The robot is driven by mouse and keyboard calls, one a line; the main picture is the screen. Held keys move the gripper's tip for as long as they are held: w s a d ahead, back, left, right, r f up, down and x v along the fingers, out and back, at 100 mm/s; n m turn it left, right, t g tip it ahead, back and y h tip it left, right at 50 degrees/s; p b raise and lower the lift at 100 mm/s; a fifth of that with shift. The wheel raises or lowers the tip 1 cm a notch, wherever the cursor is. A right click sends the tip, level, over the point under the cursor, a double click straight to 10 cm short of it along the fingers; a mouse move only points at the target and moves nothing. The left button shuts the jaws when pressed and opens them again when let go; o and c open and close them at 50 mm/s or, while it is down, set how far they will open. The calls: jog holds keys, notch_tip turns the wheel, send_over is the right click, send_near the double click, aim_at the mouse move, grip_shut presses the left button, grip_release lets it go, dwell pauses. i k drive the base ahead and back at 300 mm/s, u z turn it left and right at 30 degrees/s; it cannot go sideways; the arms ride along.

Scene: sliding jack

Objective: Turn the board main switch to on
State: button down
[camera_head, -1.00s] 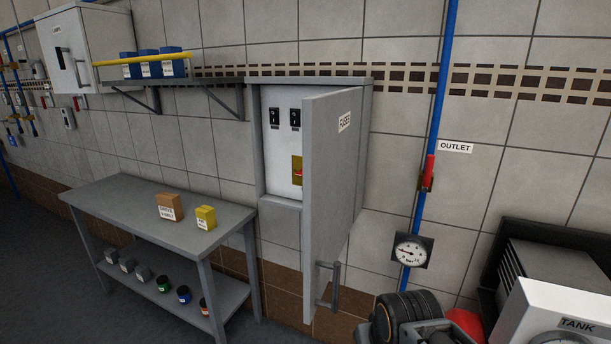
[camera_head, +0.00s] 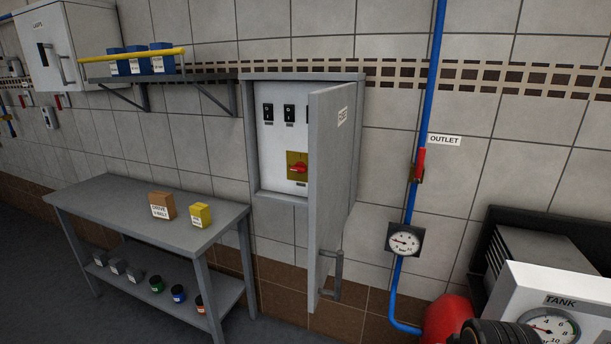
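The main switch (camera_head: 298,168) is a red rotary handle on a yellow plate, low on the white panel inside the grey fuse cabinet (camera_head: 305,77). Its handle looks roughly level; its position marks are too small to read. The cabinet door (camera_head: 333,190) stands open toward me, swung out on the right side, and hides the right part of the panel. Two black switches (camera_head: 289,114) sit above the main switch. My gripper is not in view; only a dark ribbed part, probably of my arm, shows at the bottom right, well away from the cabinet.
A grey workbench (camera_head: 100,203) with small boxes stands below left of the cabinet. A wall shelf (camera_head: 205,77) is at its left. Right are a blue pipe (camera_head: 432,70) with a red valve lever (camera_head: 420,163), a gauge (camera_head: 404,240) and a white tank unit (camera_head: 520,285).

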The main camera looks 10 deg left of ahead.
aim_at(300, 167)
jog(key=z, duration=0.3)
jog(key=k, duration=0.3)
jog(key=u, duration=1.35)
jog(key=i, duration=0.9)
jog(key=u, duration=1)
jog(key=i, duration=0.55)
jog(key=u, duration=0.1)
